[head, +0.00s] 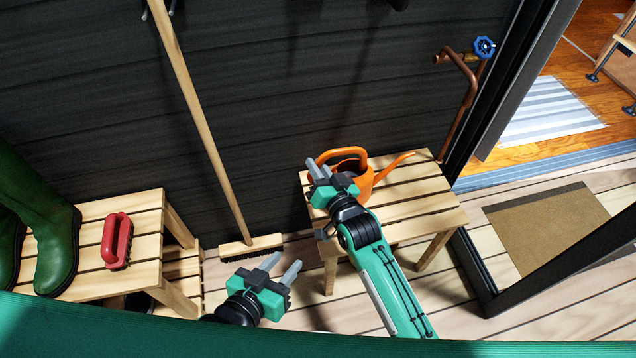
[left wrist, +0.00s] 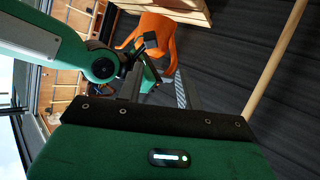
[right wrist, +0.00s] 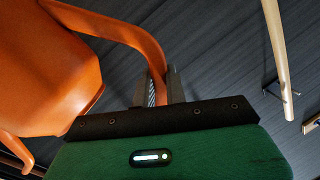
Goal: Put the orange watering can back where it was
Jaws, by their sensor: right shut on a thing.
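The orange watering can (head: 364,184) is at the left end of the slatted wooden bench (head: 405,190), its spout pointing right. It looks upright; whether its base touches the slats is hidden. My right gripper (head: 320,168) is at the can's left side. In the right wrist view the can's curved handle (right wrist: 158,72) passes between the shut fingers (right wrist: 164,88), with the can's body (right wrist: 45,75) to the left. My left gripper (head: 282,267) is open and empty, low in front of the broom and left of the bench. The left wrist view also shows the can (left wrist: 155,32).
A broom (head: 205,120) leans on the dark wall. A left bench (head: 95,210) holds a red brush (head: 116,240) and green boots (head: 45,220). A copper pipe with a blue valve (head: 484,47) is on the wall. A doormat (head: 545,225) lies by the doorway at right.

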